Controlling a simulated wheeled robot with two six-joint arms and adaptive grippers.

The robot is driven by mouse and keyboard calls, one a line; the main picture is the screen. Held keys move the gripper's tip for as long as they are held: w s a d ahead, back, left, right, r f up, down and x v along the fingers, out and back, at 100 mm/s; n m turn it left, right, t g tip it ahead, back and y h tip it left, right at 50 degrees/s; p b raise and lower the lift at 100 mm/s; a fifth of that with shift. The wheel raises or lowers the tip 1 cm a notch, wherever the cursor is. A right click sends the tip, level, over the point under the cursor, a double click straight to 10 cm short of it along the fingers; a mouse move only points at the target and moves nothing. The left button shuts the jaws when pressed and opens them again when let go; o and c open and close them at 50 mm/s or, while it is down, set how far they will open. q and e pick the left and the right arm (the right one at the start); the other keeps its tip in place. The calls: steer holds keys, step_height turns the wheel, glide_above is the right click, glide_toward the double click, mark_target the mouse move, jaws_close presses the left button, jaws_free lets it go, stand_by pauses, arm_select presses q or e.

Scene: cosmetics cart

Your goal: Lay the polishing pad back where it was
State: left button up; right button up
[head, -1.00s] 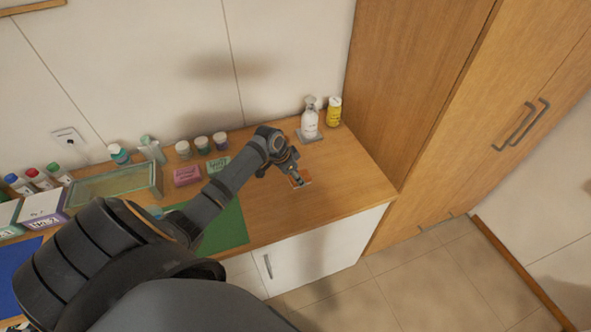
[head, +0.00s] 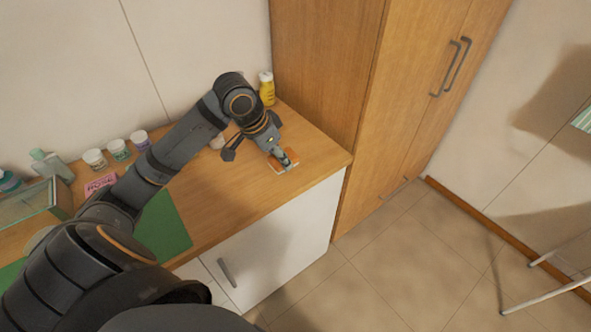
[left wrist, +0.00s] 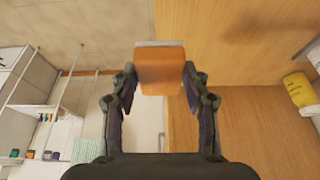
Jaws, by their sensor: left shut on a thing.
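The polishing pad (head: 284,165), an orange block with a pale layer, is at the right end of the wooden counter in the head view. It also shows in the left wrist view (left wrist: 160,68), between the fingertips. My left gripper (head: 279,154) is shut on it, and the fingers partly cover it in the head view. I cannot tell whether the pad touches the counter or is held just above it. My right gripper is not in view.
A yellow bottle (head: 267,90) stands at the back by the tall wooden cabinet (head: 325,70). Several small jars (head: 118,150), a pink box (head: 100,184) and a green mat (head: 163,225) lie left, partly behind my arm. Bare counter surrounds the pad.

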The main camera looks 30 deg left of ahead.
arm_select(q)
steer(key=shift+w, duration=0.1)
steer(key=w+a+f+p, duration=0.1)
steer(key=w+a+f, duration=0.1)
steer(key=w+f, duration=0.1)
steer(key=w+a+f+p, duration=0.1)
steer(key=w+a+f, duration=0.1)
steer(key=w+f, duration=0.1)
steer(key=w+a+f+p, duration=0.1)
steer(key=w+a+f, duration=0.2)
steer(key=w, duration=0.2)
steer(key=shift+w, duration=0.15)
steer(key=shift+w+a+f, duration=0.1)
steer(key=shift+a+f, duration=0.05)
steer(key=shift+f, duration=0.05)
step_height(320, 180, down, 3)
steer(key=shift+w+a+f+p, duration=0.1)
steer(key=shift+w+p, duration=0.05)
steer(key=shift+p, duration=0.8)
steer(key=shift+f, duration=0.2)
